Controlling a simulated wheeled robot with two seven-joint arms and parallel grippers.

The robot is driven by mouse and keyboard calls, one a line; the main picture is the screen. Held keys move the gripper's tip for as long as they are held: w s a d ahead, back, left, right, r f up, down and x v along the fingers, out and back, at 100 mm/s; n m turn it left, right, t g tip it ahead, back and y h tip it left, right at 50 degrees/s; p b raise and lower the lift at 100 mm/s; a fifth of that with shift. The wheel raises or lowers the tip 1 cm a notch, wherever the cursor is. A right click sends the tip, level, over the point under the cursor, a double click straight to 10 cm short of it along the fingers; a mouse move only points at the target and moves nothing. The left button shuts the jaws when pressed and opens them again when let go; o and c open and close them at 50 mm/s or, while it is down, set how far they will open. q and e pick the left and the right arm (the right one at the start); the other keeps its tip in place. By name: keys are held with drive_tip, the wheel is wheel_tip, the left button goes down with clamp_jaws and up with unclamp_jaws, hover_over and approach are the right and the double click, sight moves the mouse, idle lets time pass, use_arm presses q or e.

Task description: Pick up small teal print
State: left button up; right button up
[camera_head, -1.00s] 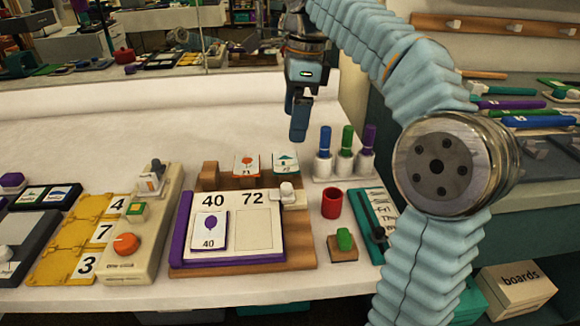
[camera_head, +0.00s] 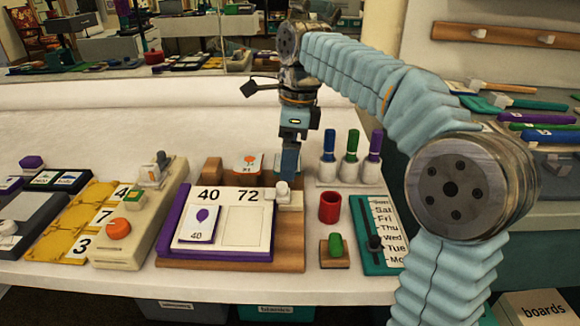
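The small teal print stood in the right slot of the wooden rack at the back of the board (camera_head: 285,258). My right gripper (camera_head: 289,172) now points straight down at that spot and hides the print, so I cannot tell whether it touches it. The finger faces overlap in this view, so whether it is open or shut does not show. A small print with an orange picture (camera_head: 248,163) stands in the rack just left of the gripper. My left gripper is not in view.
A print with a purple balloon (camera_head: 201,223) lies under "40" on the board; the space under "72" is empty. A white-grey stamp-like piece (camera_head: 283,190) sits just before the gripper. Right stand blue, green and purple handled tools (camera_head: 351,160) and a red cup (camera_head: 330,207).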

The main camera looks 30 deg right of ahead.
drive_tip(key=shift+f, duration=0.25)
idle(0.4)
drive_tip(key=c, duration=1)
